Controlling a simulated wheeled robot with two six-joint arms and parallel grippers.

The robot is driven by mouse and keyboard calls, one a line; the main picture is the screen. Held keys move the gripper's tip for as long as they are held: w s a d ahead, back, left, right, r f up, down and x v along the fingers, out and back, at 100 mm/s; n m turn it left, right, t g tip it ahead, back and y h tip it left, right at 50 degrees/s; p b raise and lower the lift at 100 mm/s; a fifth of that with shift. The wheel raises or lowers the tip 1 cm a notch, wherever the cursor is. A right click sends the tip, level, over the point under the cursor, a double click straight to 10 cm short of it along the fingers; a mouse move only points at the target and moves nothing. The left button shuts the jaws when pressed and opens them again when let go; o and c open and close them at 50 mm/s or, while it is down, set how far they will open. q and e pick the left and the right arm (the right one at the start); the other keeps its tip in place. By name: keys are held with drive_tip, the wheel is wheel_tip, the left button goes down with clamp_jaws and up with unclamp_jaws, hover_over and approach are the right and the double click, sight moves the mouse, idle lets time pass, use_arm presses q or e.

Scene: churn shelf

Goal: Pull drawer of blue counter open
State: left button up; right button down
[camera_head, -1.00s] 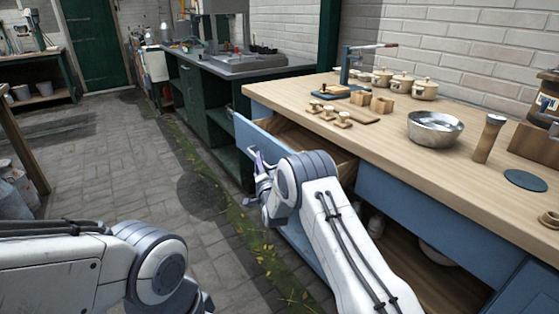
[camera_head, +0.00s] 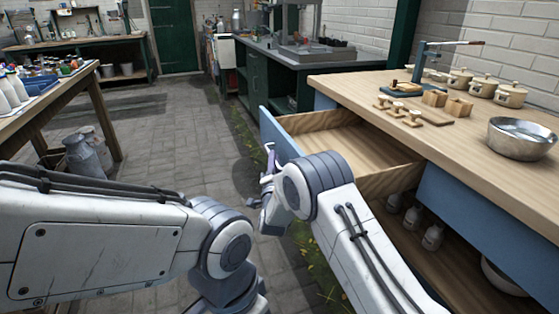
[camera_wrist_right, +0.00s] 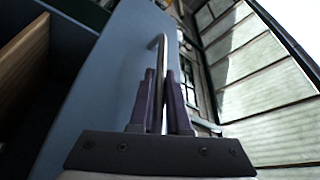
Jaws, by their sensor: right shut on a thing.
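The blue counter (camera_head: 465,200) with a wooden top stands on the right in the head view. Its drawer (camera_head: 355,145) is pulled well out, and its bare wooden inside shows empty. The blue drawer front (camera_head: 277,135) faces left. My right gripper (camera_head: 268,165) is at that front. In the right wrist view my right gripper's purple fingers (camera_wrist_right: 160,100) are closed around the metal bar handle (camera_wrist_right: 161,50) on the blue drawer front (camera_wrist_right: 115,80). My left arm shows at the lower left of the head view, but its fingers are out of sight.
On the countertop (camera_head: 375,90) stand several cream pots (camera_head: 510,95), a metal bowl (camera_head: 520,138) and small wooden pieces. Bottles (camera_head: 432,237) stand on the shelf below. A bench (camera_head: 45,113) and milk cans (camera_head: 88,160) are at left. The paved floor between is clear.

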drive_tip(key=c, duration=1.2)
unclamp_jaws()
drive_tip(key=shift+w+a, duration=0.1)
drive_tip(key=shift+o, duration=0.2)
drive_tip(key=p+v, duration=0.1)
drive_tip(key=v, duration=0.9)
drive_tip(key=shift+s, duration=0.25)
